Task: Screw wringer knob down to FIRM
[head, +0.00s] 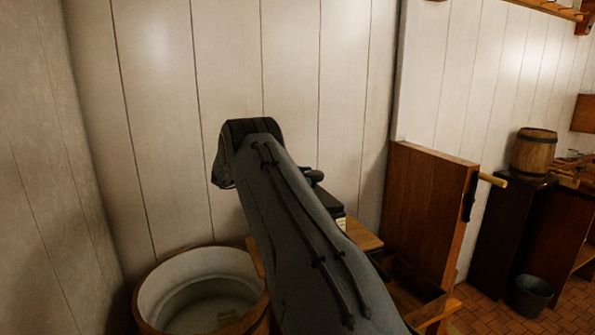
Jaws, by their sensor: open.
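My own grey arm rises across the middle of the head view and bends at its top. Dark parts of it show just behind the arm, on its right side. My gripper's fingertips do not show; the arm hides whatever is behind it. No wringer knob and no FIRM mark can be made out. A round wooden tub (148,292) with a pale inside stands at the lower left, partly behind my arm. A piece of light wood (363,235) shows just right of the arm; I cannot tell whether it belongs to the wringer.
An upright brown wooden panel (425,215) stands right of my arm, with a light peg (493,180) near its top. A small barrel (534,152) sits on a dark cabinet (505,225) farther right. A dark bucket (530,296) stands on the tiled floor. Pale plank walls close the back and left.

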